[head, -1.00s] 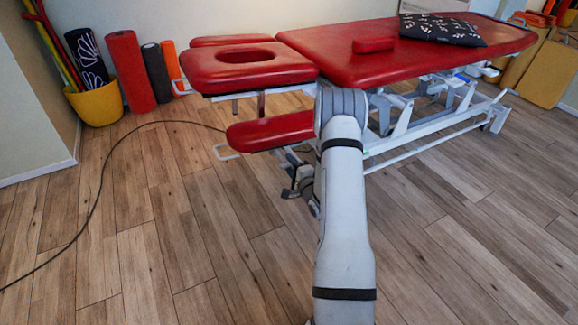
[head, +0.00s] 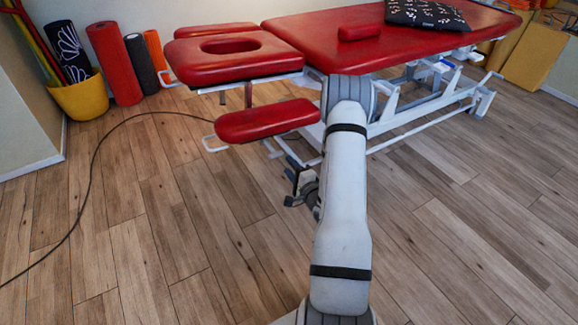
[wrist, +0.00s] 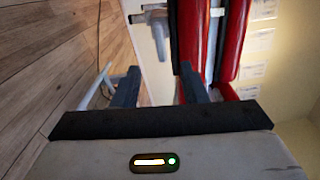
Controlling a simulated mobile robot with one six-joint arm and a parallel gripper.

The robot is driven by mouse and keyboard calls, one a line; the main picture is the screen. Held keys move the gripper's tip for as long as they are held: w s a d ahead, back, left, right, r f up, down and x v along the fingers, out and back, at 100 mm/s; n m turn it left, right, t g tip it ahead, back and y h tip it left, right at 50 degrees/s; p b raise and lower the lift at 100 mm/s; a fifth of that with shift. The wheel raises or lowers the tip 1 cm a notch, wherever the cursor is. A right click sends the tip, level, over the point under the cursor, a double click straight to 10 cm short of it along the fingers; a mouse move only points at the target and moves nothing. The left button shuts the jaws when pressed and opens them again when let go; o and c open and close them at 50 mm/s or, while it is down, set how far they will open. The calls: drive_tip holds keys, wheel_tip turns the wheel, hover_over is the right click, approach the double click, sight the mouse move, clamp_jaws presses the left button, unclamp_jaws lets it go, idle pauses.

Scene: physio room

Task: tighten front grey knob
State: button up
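The red treatment table (head: 390,45) stands across the back of the head view, with a headrest section and a lower red pad at its left end. In the wrist view a small grey knob (wrist: 157,18) on a stem shows at the top, beside the red padding (wrist: 234,40). I cannot tell if it is the front one. My gripper (wrist: 158,75) is open, with its two dark fingers apart and nothing between them. The knob lies beyond the fingertips, apart from them. In the head view my arm hides part of the table frame, and I cannot make out the knob there.
A black cable (head: 95,165) curves over the wooden floor at left. A yellow bucket (head: 80,98) and upright rolls (head: 117,65) stand at the back left wall. A red bolster (head: 360,32) and a dark patterned cushion (head: 427,14) lie on the table. The front floor is clear.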

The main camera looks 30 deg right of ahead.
sight(277, 156)
drive_tip(key=o, duration=0.4)
drive_tip(key=n, duration=0.2)
drive_tip(key=n+p, duration=0.1)
drive_tip(key=shift+w+a+r+n, duration=0.2)
drive_tip(key=shift+n, duration=0.2)
drive_tip(key=shift+o, duration=1.3)
drive_tip(key=n, duration=0.1)
drive_tip(key=n+p, duration=0.1)
drive_tip(key=n, duration=0.2)
drive_tip(key=shift+w+a+r+n, duration=0.1)
drive_tip(key=shift+w+a+n, duration=0.05)
drive_tip(key=shift+w+n, duration=0.15)
drive_tip(key=n+p, duration=0.1)
drive_tip(key=n, duration=0.3)
drive_tip(key=shift+w+a+n, duration=0.1)
drive_tip(key=shift+a+n, duration=0.05)
drive_tip(key=shift+n, duration=0.15)
drive_tip(key=n, duration=0.2)
drive_tip(key=n+p, duration=0.1)
drive_tip(key=n, duration=0.2)
drive_tip(key=shift+w+a, duration=0.15)
drive_tip(key=shift+w, duration=0.05)
drive_tip(key=shift+w+n, duration=0.4)
drive_tip(key=shift+w, duration=0.2)
drive_tip(key=w+b, duration=0.1)
drive_tip(key=w, duration=0.5)
drive_tip(key=shift+w+a, duration=0.15)
drive_tip(key=shift+w, duration=0.15)
